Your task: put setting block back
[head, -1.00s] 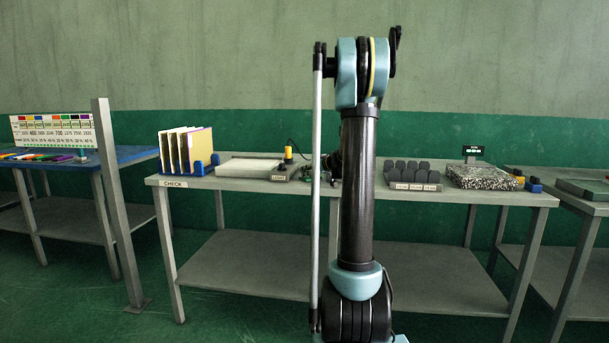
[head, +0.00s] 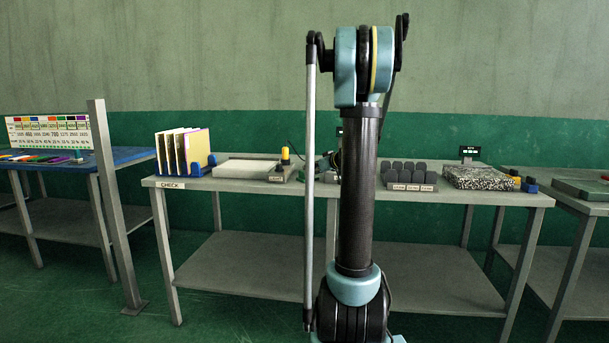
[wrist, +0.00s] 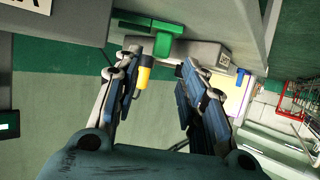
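No part is clearly marked as the setting block, so I cannot tell which it is. In the wrist view a green stepped block (wrist: 150,40) lies just beyond my fingertips, by a grey housing (wrist: 203,50). My gripper (wrist: 160,68) has its two blue-padded fingers apart, with nothing held between them. The yellow knob (head: 285,156) stands there on a small grey box, left of my arm.
The grey bench (head: 250,188) carries a rack of folders (head: 186,152), a white slab (head: 246,168), dark blocks in a holder (head: 409,175), a speckled plate (head: 480,177) and blue and yellow pieces (head: 528,184). A post (head: 116,200) stands at the left. Bare floor lies in front.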

